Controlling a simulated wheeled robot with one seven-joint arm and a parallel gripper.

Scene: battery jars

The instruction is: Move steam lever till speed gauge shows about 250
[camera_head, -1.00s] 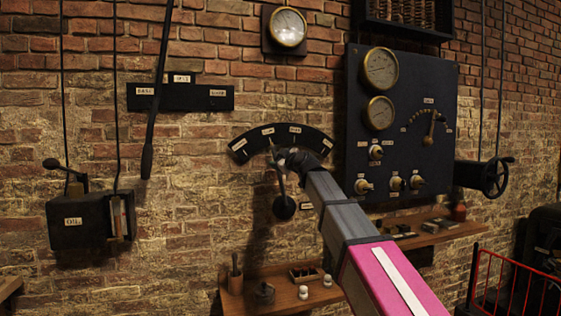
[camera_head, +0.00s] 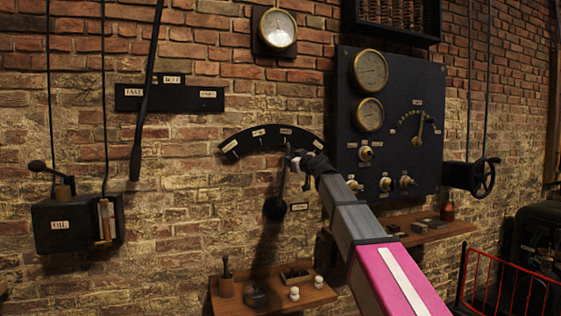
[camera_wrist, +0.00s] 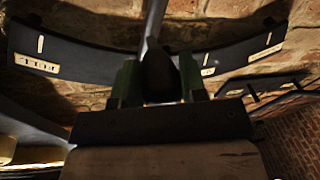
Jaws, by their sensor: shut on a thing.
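The steam lever (camera_head: 281,182) rises from a dark round pivot on the brick wall and leans slightly right across a curved, labelled black plate (camera_head: 236,148). My gripper (camera_head: 293,160) is shut on its upper part. In the wrist view the lever (camera_wrist: 154,25) runs up from between the two green fingers of my gripper (camera_wrist: 160,78), in front of the plate (camera_wrist: 95,62); a label at left seems to read FULL. A round, pale-faced gauge (camera_head: 278,28) hangs above; its reading is too small to tell, and I cannot tell which gauge shows speed.
A black panel (camera_head: 390,95) with two round gauges, knobs and a small lever is at right, with a handwheel (camera_head: 484,178) beside it. A wooden shelf (camera_head: 225,300) with small items sits below. An oil box (camera_head: 70,225) and long lever (camera_head: 147,90) are at left.

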